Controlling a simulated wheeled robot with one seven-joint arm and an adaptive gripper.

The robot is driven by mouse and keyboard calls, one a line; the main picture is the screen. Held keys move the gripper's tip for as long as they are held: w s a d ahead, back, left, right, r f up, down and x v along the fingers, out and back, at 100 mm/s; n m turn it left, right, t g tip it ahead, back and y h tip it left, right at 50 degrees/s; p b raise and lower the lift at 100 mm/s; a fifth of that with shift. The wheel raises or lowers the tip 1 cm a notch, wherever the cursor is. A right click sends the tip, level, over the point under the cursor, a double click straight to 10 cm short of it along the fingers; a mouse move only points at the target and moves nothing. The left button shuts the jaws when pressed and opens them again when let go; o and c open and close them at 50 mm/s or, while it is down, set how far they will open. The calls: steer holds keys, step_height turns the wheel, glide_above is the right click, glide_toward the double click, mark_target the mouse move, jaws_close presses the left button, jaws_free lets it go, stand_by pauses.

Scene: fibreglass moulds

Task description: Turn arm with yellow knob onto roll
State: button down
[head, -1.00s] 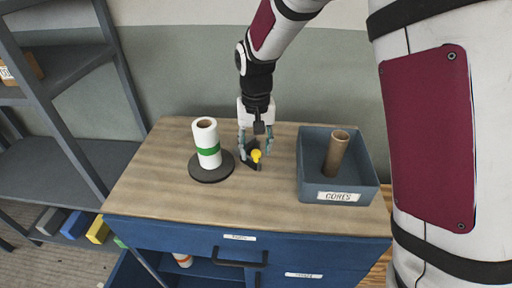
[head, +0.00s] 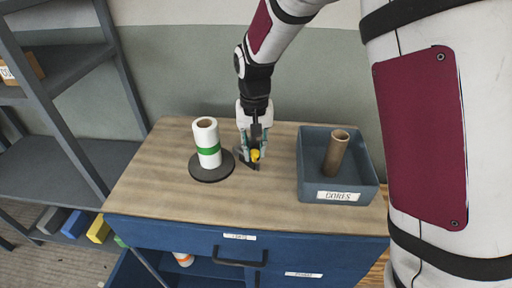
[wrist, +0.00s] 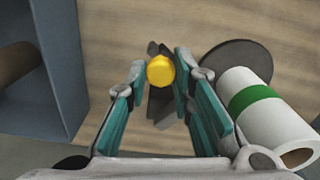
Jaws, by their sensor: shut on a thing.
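The yellow knob (head: 255,154) sits at the end of a dark arm (head: 252,165) on the wooden top. In the wrist view the knob (wrist: 160,70) is between the teal fingertips of my gripper (wrist: 160,77), which is shut on it. The dark arm (wrist: 160,102) runs below the knob, partly hidden by the fingers. The white roll (head: 207,146) with a green band stands upright on a round dark base (head: 212,174), left of my gripper in the head view. The arm is apart from the roll.
A blue-grey bin (head: 309,174) labelled CORES holds a brown tube (head: 337,153) to the right of my gripper. A blue drawer cabinet (head: 190,236) is under the wooden top. A grey shelf rack (head: 60,160) stands at the left. The front of the top is clear.

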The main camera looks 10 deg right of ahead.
steer(key=w+a+m+p, duration=0.1)
steer(key=w+a+m, duration=0.2)
steer(key=a+m, duration=0.4)
steer(key=shift+w+a+m, duration=0.2)
steer(key=shift+a+m, duration=0.05)
steer(key=shift+m, duration=0.85)
steer(key=c, duration=1.4)
jaws_free()
steer(key=shift+o, duration=0.2)
